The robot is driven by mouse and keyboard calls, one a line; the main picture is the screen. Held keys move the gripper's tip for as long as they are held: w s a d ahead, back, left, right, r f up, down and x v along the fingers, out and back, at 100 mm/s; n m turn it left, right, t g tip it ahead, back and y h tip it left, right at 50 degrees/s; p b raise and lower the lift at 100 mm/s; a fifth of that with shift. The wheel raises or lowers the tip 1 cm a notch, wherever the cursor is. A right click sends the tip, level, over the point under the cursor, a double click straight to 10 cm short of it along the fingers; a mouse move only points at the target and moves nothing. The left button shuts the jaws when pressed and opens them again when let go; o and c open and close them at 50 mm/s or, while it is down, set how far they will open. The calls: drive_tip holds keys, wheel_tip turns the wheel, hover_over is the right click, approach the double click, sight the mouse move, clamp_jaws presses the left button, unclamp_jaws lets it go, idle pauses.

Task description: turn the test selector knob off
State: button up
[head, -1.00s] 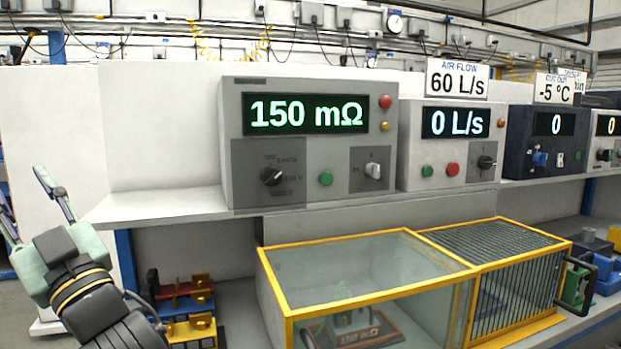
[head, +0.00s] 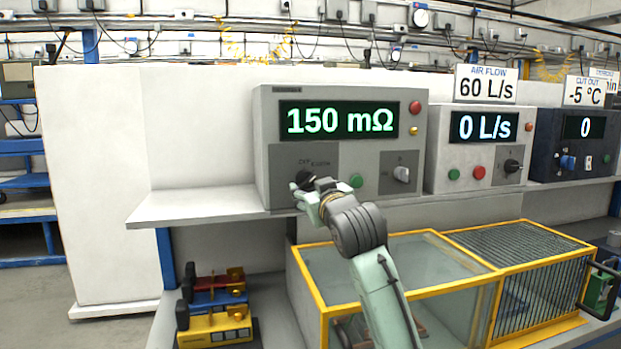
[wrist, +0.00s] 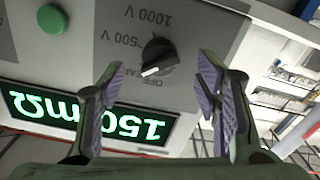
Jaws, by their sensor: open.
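The test selector knob (wrist: 160,56) is a dark round knob with a pale pointer mark, on the grey panel of the tester (head: 268,120) that reads 150 mΩ. In the wrist view the panel appears upside down. The pale mark points to the lower left, towards a label I cannot read clearly; 500 V and 1000 V labels sit above it. My gripper (wrist: 161,82) is open, with one finger on each side of the knob in the picture and no visible contact. In the head view my gripper (head: 303,194) is in front of the panel and partly covers the knob (head: 304,177).
A green button (head: 356,181) and a second switch (head: 401,174) are right of the knob. The shelf edge (head: 190,208) runs below the tester. A yellow-framed glass case (head: 420,240) stands under my arm.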

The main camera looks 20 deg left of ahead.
sight(310, 184)
drive_tip(key=shift+p+x, duration=0.65)
drive_tip(key=shift+x, duration=1.7)
drive_tip(key=c, duration=1.1)
drive_tip(key=shift+c, duration=0.2)
drive_tip(key=shift+n, duration=0.4)
drive_tip(key=n, duration=0.3)
drive_tip(key=shift+n+b, duration=0.3)
drive_tip(key=shift+b, duration=0.1)
drive_tip(key=n, duration=0.5)
drive_tip(key=shift+w+d+r+n+b, duration=0.1)
drive_tip(key=shift+d+n+b, duration=0.05)
drive_tip(key=shift+n+b, duration=0.15)
